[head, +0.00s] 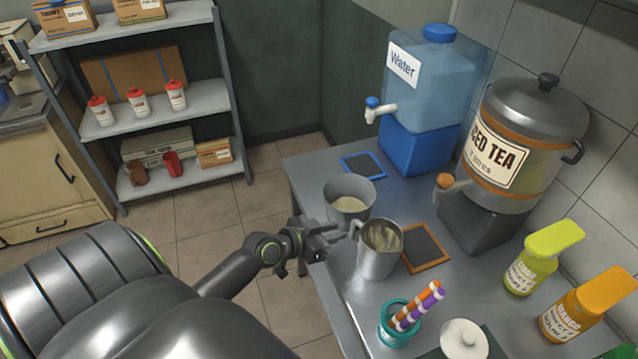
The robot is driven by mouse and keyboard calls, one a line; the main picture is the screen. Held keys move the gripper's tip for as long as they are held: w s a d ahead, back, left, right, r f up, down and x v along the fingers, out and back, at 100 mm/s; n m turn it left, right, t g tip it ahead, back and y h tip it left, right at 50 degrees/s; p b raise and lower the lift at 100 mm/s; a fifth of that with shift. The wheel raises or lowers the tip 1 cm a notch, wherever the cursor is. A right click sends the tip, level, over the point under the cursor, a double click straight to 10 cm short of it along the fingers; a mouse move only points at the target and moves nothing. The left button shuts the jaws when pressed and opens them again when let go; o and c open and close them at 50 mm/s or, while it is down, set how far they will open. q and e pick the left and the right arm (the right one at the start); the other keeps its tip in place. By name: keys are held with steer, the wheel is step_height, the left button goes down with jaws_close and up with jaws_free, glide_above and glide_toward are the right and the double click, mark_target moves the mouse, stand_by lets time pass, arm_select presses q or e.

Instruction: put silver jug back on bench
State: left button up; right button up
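The silver jug (378,252) stands upright at the front part of the metal bench (350,303), with its open mouth up and its handle (354,229) toward the left. It looks to be on the bench top, but I cannot tell if its base touches. My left gripper (338,233) is at the handle, at about rim height. The fingers are small and dark, so whether they are closed on the handle is unclear. My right gripper is not in view.
A silver pot (349,205) stands just behind the jug. The water dispenser (425,85) and iced tea urn (520,145) stand at the back.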

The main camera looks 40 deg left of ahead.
arm_select(q)
steer(key=v, duration=0.4)
steer(key=shift+s+a+r, duration=0.1)
steer(key=shift+s+r, duration=0.05)
steer(key=shift+s, duration=0.1)
steer(key=s+a+f+n+g+y, duration=0.15)
steer(key=s+f, duration=0.25)
steer(key=f, duration=0.6)
steer(key=s+a+f+n+g+y, duration=0.1)
steer(key=s+a+f+g+y, duration=0.2)
steer(key=f, duration=0.6)
steer(key=s+a+f+n+g+y, duration=0.15)
steer(key=s+f, duration=0.35)
steer(key=f, duration=0.5)
steer(key=s+d+f+g, duration=0.3)
steer(key=s+f, duration=0.4)
steer(key=s, duration=0.4)
steer(key=s+d+f+g, duration=0.2)
steer(key=s+d+f, duration=0.2)
steer(key=s+f, duration=0.3)
steer(key=s, duration=0.5)
steer(key=shift+s+d+g+h, duration=0.25)
steer(key=shift+s+g+h, duration=0.1)
steer(key=shift+g+h, duration=0.05)
steer(key=shift+b, duration=0.3)
